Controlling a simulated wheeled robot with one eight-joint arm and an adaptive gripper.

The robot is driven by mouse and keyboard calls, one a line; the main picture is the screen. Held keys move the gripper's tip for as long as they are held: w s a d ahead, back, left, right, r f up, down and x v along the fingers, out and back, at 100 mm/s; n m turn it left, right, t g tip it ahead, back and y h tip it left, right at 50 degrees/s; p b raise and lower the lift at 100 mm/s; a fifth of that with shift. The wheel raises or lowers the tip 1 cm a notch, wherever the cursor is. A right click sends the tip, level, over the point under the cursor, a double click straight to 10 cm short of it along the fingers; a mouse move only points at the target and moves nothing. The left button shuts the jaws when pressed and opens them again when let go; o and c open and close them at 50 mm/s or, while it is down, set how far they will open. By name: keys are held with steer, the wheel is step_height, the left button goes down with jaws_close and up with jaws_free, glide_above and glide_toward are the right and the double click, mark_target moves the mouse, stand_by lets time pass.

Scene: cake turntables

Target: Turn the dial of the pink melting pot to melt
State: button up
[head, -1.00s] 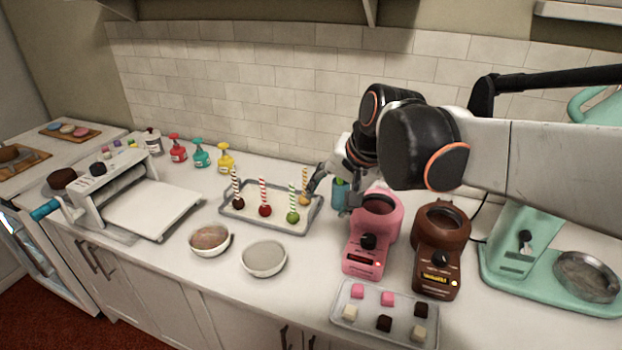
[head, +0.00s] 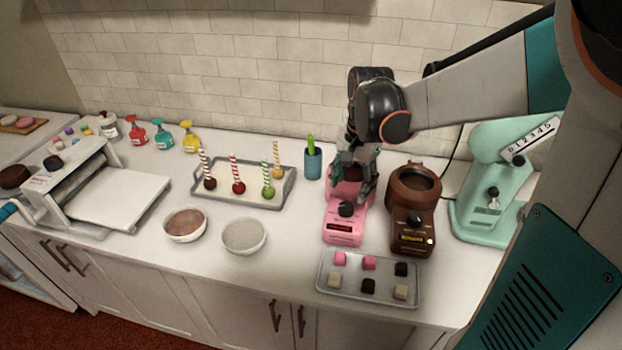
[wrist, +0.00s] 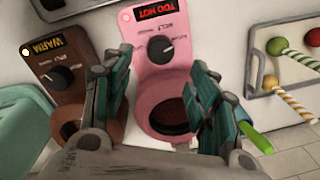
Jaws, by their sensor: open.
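The pink melting pot (head: 343,226) stands on the counter in the head view, with a black dial (head: 346,209) on its sloped front. In the wrist view the pink pot (wrist: 183,85) lies between my fingers, its display (wrist: 158,10) reads "TOO HOT", and its black dial (wrist: 160,49) has a white pointer mark. My gripper (head: 361,195) is open over the pot's round bowl, behind the dial in the head view. In the wrist view my gripper (wrist: 160,95) has its fingers spread, and no finger visibly touches the dial.
A brown melting pot (head: 412,210), displaying "WARM", stands close to the right. A tray of cubes (head: 325,290) lies in front. A blue cup (head: 313,164) and a cake-pop tray (head: 220,198) are left. A mint mixer (head: 480,205) stands right.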

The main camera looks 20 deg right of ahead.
mark_target(347, 206)
steer(key=f+b, duration=0.1)
steer(key=f, duration=0.2)
steer(key=f+b, duration=0.1)
steer(key=f, duration=0.3)
steer(key=shift+w+a+f, duration=0.15)
steer(key=shift+w+f, duration=0.05)
steer(key=c, duration=1.1)
